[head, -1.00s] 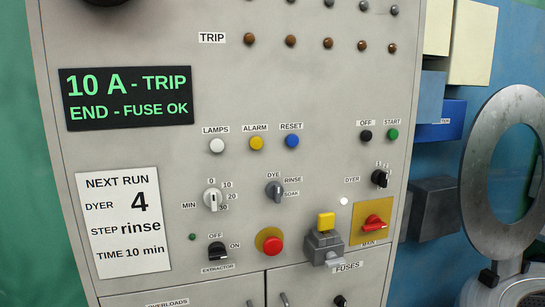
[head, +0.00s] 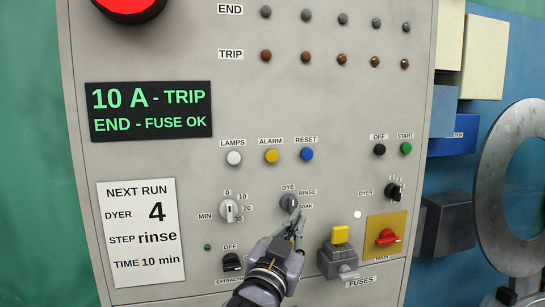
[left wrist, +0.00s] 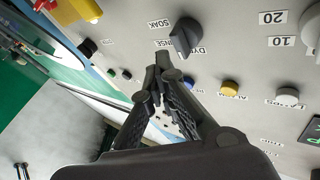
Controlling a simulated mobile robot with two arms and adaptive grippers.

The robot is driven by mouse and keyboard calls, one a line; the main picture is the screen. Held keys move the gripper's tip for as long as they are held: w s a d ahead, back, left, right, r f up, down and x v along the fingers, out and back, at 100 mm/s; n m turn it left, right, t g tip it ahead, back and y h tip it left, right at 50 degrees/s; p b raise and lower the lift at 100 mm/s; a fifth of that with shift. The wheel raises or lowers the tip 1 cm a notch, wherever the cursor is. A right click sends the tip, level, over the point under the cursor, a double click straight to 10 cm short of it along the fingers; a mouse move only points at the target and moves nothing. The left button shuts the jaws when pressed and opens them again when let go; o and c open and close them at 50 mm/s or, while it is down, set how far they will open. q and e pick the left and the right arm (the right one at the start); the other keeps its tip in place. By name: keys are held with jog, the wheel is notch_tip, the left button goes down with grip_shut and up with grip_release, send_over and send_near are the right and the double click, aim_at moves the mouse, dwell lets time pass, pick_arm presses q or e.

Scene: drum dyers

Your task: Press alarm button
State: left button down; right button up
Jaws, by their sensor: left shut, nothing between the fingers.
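The alarm button (head: 271,156) is a round yellow button under the ALARM label, between the white lamps button (head: 234,158) and the blue reset button (head: 307,154). My left gripper (head: 294,212) is shut and empty. It is in front of the panel, below the alarm button and over the lower part of the dye/rinse/soak knob (head: 289,202). In the left wrist view the shut fingertips (left wrist: 163,62) show near that knob (left wrist: 185,38). The alarm button (left wrist: 229,88) is to their right there, apart from the fingers. My right gripper is not in view.
The grey panel (head: 150,165) carries several other controls: a minute knob (head: 229,211), off button (head: 379,150), start button (head: 405,148), and red main switch (head: 387,237). A yellow-topped grey block (head: 338,250) juts out right of my gripper. A large red dome (head: 130,5) is at the top.

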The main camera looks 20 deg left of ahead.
aim_at(274, 158)
pick_arm(q)
jog(key=s+r+t, duration=0.3)
jog(key=s+r, duration=0.3)
jog(key=r, duration=0.6)
jog(key=shift+r+h, duration=0.25)
jog(key=shift+h, duration=0.05)
jog(key=shift+w, duration=0.1)
jog(key=shift+w+a, duration=0.8)
jog(key=shift+w, duration=0.4)
jog(key=shift+w+a, duration=0.8)
jog(key=shift+w, duration=0.35)
jog(key=shift+w+a, duration=0.8)
jog(key=shift+w, duration=0.4)
jog(key=shift+w, duration=0.1)
jog(key=shift+w+a, duration=0.2)
jog(key=shift+w, duration=0.05)
